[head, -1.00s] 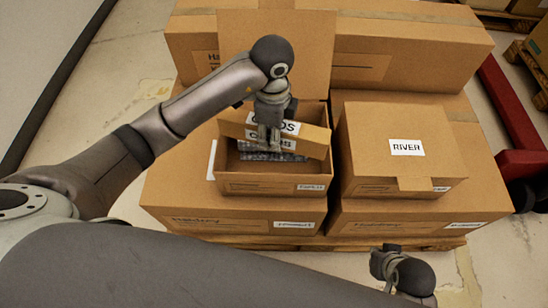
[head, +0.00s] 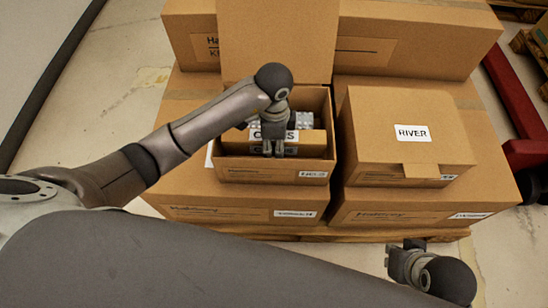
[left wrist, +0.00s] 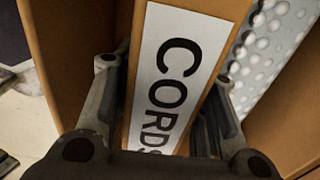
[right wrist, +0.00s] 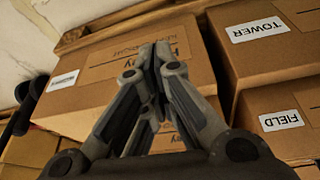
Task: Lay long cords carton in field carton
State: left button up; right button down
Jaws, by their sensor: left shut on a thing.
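The long cords carton (head: 305,139), brown with white CORDS labels, is in my left gripper (head: 273,150). It lies about level within the walls of an open carton (head: 262,172), along its front side. I cannot tell if it touches the bottom. The open carton's front label is too small to read surely. In the left wrist view my fingers straddle the cords carton (left wrist: 128,105). In the right wrist view a carton labelled FIELD (right wrist: 282,120) shows; I cannot tell if it is the open one. My right gripper (right wrist: 157,52) is shut and empty.
Grey bubbled packing (head: 303,119) lies in the open carton behind the cords carton. The open carton's raised flap (head: 275,45) stands at its back. A closed RIVER carton (head: 400,110) stands to the right. Large cartons on a pallet (head: 330,235) lie underneath.

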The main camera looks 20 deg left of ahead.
aim_at(274, 156)
pick_arm(q)
jog(key=shift+f, duration=0.95)
notch_tip(274, 156, down, 4)
jog(key=shift+r+b, duration=0.2)
jog(key=shift+b, duration=0.55)
jog(key=shift+f, duration=0.75)
pick_arm(e)
jog(key=shift+w+a+f+t, duration=0.15)
jog(key=shift+w+f+t, duration=0.1)
jog(key=shift+w, duration=0.25)
jog(key=shift+w+a+f+t, duration=0.2)
jog(key=shift+w+t, duration=0.1)
jog(key=shift+w, duration=0.25)
jog(key=shift+w+a+f+t, duration=0.1)
jog(key=shift+w+f+t, duration=0.15)
jog(key=shift+w, duration=0.25)
pick_arm(q)
jog(key=shift+f, duration=0.15)
jog(key=o, duration=1.3)
jog(key=shift+c, duration=0.2)
pick_arm(e)
jog(key=shift+w+r, duration=0.1)
jog(key=shift+w, duration=0.1)
